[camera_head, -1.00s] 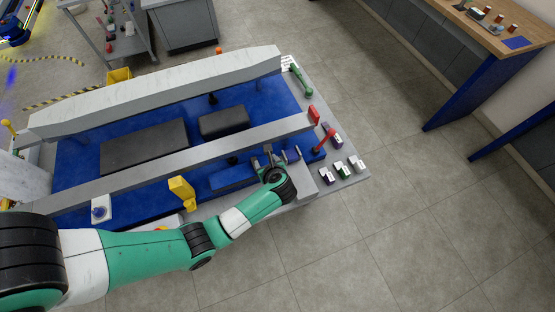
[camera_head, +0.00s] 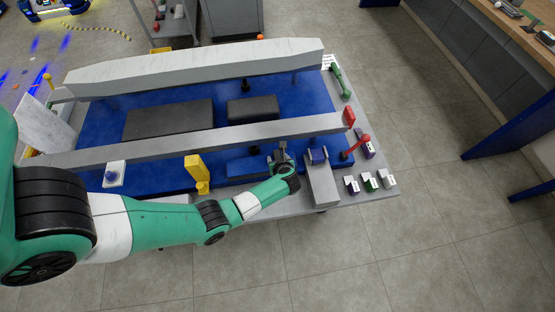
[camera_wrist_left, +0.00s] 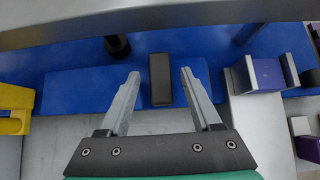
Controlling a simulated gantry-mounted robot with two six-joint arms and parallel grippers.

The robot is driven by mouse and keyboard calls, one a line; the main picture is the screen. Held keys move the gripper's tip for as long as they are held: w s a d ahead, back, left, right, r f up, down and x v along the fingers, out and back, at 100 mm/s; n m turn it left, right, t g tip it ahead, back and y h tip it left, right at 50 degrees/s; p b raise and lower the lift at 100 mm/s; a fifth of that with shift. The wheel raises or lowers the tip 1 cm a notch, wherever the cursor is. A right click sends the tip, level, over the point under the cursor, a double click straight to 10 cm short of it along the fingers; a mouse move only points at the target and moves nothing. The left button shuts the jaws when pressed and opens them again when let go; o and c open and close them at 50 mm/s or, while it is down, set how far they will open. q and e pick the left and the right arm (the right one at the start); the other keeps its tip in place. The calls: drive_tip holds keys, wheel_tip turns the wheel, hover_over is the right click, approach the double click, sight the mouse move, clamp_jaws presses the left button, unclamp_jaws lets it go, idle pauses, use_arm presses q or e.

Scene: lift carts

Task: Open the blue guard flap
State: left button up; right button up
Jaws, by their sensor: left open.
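A low blue panel (camera_head: 243,166), which looks like the guard flap, lies on the blue deck beside the near grey rail. My left gripper (camera_head: 281,154) is open above the panel's right end. In the wrist view its fingers lie on either side of the dark block, with gaps on both sides; contact does not show. A purple-blue piece between grey plates (camera_head: 318,155) sits on a grey pedestal just right of the gripper. My right gripper is not in view.
The near grey rail (camera_head: 130,149) runs just behind the gripper. A yellow post (camera_head: 196,174) stands left of it. A red lever (camera_head: 357,146), a green lever (camera_head: 341,83) and several small labelled blocks stand at the table's right side. The floor in front is clear.

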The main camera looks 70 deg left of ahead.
use_arm(q)
drive_tip(key=shift+x, duration=1.05)
clamp_jaws()
idle(0.6)
